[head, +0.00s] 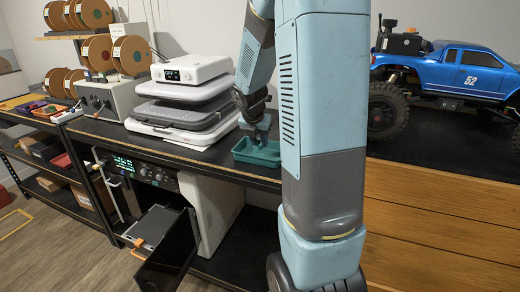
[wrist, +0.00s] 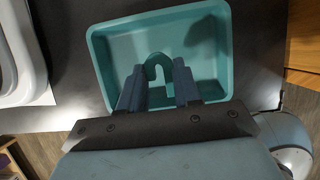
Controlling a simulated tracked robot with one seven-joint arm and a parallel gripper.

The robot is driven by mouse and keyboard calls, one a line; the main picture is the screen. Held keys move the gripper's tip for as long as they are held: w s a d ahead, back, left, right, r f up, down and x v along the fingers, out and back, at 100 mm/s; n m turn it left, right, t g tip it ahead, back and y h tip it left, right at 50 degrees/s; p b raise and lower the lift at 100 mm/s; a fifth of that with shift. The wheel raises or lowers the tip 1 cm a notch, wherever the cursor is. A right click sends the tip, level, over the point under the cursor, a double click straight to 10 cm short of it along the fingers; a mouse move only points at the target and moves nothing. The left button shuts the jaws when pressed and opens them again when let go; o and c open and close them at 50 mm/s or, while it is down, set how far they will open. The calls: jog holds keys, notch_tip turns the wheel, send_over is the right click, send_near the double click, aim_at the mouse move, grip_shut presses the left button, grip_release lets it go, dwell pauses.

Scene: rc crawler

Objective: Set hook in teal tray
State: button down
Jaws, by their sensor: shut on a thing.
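The teal tray (head: 265,157) sits on the black bench top, partly behind my arm in the head view. In the wrist view the tray (wrist: 120,48) is upright below my gripper, its floor bare where I can see it. My gripper (wrist: 158,80) is over the near part of the tray. It is shut on the hook (wrist: 157,62), a teal curved piece whose rounded end shows between the fingers. In the head view my gripper (head: 262,125) is just above the tray, and the hook cannot be made out. I cannot tell whether the hook touches the tray floor.
A stack of white and grey flat machines (head: 185,105) stands left of the tray. A blue truck (head: 465,75) stands at the right on the bench. An open 3D-printer-like machine (head: 150,175) is below. Spools (head: 130,55) are at the back left.

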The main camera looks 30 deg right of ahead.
aim_at(261, 155)
jog(key=shift+w+d+f, duration=0.25)
jog(key=shift+d+f, duration=0.1)
jog(key=shift+f, duration=1.75)
jog(key=shift+f, duration=0.15)
jog(key=c, duration=0.8)
grip_release()
jog(key=v, duration=1.1)
jog(key=shift+w, duration=0.1)
jog(key=s+a+r+m+t+y, duration=0.1)
jog(key=s+a+r+m, duration=0.2)
jog(key=s+a+m, duration=0.2)
jog(key=s+a+r+m+t+y, duration=0.1)
jog(key=s+a+r+m, duration=0.3)
jog(key=s+m, duration=0.6)
jog(key=s+a+r+m+y, duration=0.1)
jog(key=s+a+r+m, duration=0.2)
jog(key=s+a+m, duration=0.3)
jog(key=shift+s+r+m+t, duration=0.2)
jog(key=shift+s+m, duration=0.3)
jog(key=shift+m, duration=0.7)
jog(key=shift+s+r+m+t, duration=0.2)
jog(key=shift+s+m, duration=0.3)
jog(key=shift+m, duration=0.7)
